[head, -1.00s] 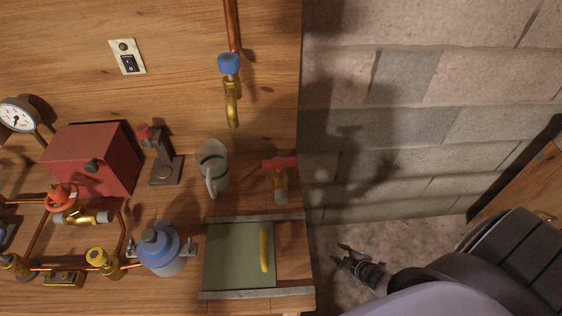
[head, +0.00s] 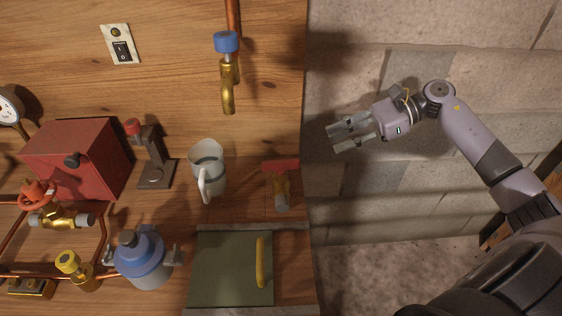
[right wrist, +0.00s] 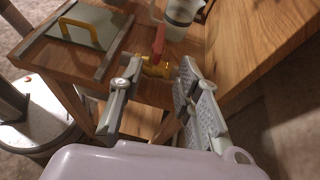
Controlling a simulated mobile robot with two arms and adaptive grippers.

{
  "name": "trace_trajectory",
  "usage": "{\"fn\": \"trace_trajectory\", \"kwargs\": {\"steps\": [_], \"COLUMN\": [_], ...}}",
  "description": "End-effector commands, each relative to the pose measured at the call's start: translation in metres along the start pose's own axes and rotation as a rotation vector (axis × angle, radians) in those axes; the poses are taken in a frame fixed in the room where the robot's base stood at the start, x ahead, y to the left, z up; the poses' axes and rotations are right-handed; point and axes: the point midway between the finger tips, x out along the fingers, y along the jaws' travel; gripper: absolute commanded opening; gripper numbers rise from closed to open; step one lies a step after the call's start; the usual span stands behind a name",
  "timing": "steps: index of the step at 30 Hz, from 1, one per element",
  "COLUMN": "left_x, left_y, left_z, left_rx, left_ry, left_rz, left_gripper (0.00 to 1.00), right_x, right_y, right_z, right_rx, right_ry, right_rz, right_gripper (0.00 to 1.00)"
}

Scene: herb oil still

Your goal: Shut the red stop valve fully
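A brass valve with a red bar handle (head: 281,165) sits at the bench's right edge in the head view. The handle lies across the top of the brass body. In the right wrist view this red handle (right wrist: 159,40) shows ahead, between the fingers. Another brass valve with a round red handwheel (head: 37,194) sits on the copper pipes at far left. I cannot tell how far either valve is turned. My right gripper (head: 340,137) is open and empty, off the bench edge, up and right of the bar-handled valve, apart from it. My left gripper is out of view.
A brass tap with a blue top (head: 226,42) is above. Free space lies right of the bench, before the block wall (head: 400,200).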

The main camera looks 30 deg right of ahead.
Motion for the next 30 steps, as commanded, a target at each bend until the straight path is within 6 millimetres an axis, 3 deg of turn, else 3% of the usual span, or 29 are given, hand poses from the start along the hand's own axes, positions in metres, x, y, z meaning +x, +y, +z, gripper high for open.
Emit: {"fn": "trace_trajectory", "kwargs": {"steps": [18,24,30], "left_x": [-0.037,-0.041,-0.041], "left_y": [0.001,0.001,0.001], "left_z": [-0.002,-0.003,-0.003], "left_rx": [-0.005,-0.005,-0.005], "left_ry": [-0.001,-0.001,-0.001], "left_rz": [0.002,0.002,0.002], "left_gripper": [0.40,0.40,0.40], "right_x": [0.128,0.147,0.151], "right_y": [0.000,-0.001,-0.001], "right_z": [0.004,0.002,0.001], "right_rx": [0.005,0.005,0.005], "right_ry": [-0.008,-0.005,-0.005], "right_rz": [-0.001,-0.003,-0.003], "right_gripper": [0.31,0.31,0.31]}}
